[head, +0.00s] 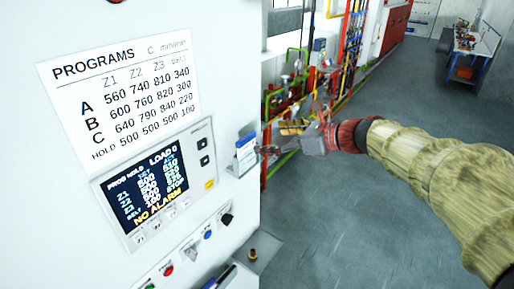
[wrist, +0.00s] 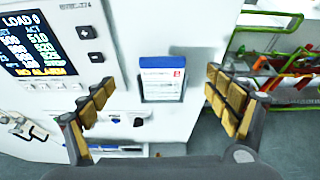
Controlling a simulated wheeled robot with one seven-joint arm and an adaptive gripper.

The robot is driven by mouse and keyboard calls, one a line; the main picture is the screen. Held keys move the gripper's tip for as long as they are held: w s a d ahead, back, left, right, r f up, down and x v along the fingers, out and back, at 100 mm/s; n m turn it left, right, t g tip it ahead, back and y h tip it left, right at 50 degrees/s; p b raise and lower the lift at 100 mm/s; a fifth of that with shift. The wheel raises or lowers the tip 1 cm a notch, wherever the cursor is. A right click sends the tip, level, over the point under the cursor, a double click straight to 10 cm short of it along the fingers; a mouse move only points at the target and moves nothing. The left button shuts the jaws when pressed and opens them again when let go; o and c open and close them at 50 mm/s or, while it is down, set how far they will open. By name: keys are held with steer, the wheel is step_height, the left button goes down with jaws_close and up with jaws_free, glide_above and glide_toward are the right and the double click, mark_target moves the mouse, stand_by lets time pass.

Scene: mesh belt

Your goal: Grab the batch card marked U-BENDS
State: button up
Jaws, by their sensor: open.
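My gripper (head: 277,141) is open and empty, just right of the card in the head view. In the wrist view its two padded fingers (wrist: 159,88) stand left and right of the card, apart from it.
The cabinet carries a program chart (head: 125,85), a lit display (head: 148,190), and buttons and knobs (head: 190,252) below. Green and red pipes (head: 290,90) run behind my gripper. A workbench (head: 472,50) stands far right. The grey floor (head: 350,220) is clear.

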mark_target(248, 138)
steer(key=p+x, duration=0.2)
steer(key=x, duration=0.6)
steer(key=shift+w+d+f, duration=0.1)
steer(key=shift+w+d, duration=0.05)
steer(key=shift+w, duration=0.05)
steer(key=shift+s+d, duration=0.1)
steer(key=shift+c, duration=0.5)
steer(key=shift+c, duration=1.3)
steer(key=c, duration=1)
